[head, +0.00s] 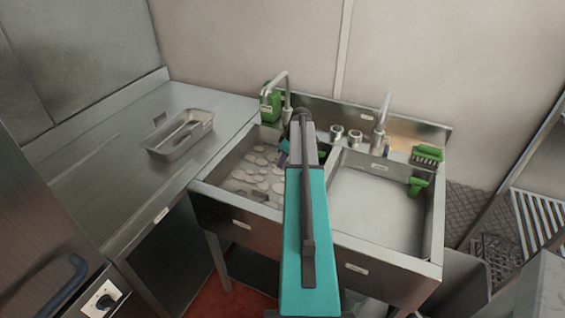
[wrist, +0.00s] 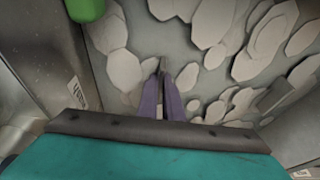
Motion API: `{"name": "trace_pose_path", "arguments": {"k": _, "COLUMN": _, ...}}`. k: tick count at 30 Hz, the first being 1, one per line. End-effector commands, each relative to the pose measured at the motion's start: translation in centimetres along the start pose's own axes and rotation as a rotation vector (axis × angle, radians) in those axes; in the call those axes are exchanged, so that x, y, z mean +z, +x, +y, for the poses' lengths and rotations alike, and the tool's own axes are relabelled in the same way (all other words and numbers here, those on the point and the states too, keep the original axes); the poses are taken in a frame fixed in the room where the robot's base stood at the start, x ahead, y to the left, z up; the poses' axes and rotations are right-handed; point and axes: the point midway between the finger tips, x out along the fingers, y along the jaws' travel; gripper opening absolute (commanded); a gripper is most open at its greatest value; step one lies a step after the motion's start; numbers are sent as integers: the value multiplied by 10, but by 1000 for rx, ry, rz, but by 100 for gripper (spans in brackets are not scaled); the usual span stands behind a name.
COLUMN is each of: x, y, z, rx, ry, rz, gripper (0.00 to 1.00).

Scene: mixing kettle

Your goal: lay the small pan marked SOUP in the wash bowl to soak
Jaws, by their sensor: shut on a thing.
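The wash bowl is the left sink basin (head: 235,170), with pale suds floating on its water; the suds also fill the wrist view (wrist: 123,72). My gripper (wrist: 163,78) points down over this water, its two purple fingers close together. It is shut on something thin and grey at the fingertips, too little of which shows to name. In the head view my teal arm hides most of the gripper and what it holds. I cannot read a SOUP mark anywhere. A shallow steel pan (head: 172,145) stands on the left counter; I cannot tell whether it is the small pan.
The right basin (head: 375,200) looks empty. A green soap bottle (head: 270,104) and taps stand behind the sink. A green brush (head: 426,154) and another green tool (head: 417,184) are at the right rim. The left counter (head: 95,185) has clear room. A wire rack stands at right.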

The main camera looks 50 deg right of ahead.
Motion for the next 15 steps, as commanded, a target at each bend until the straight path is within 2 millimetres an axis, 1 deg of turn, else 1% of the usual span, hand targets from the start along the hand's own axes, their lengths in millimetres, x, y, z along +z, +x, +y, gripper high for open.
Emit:
{"name": "trace_pose_path", "arguments": {"k": 4, "x": 1, "y": 6, "z": 0, "rx": -1, "ry": 0, "rz": 1, "gripper": 0}}
{"name": "trace_pose_path", "arguments": {"k": 15, "x": 2, "y": 9, "z": -1, "rx": -1, "ry": -1, "rz": 1, "gripper": 0}}
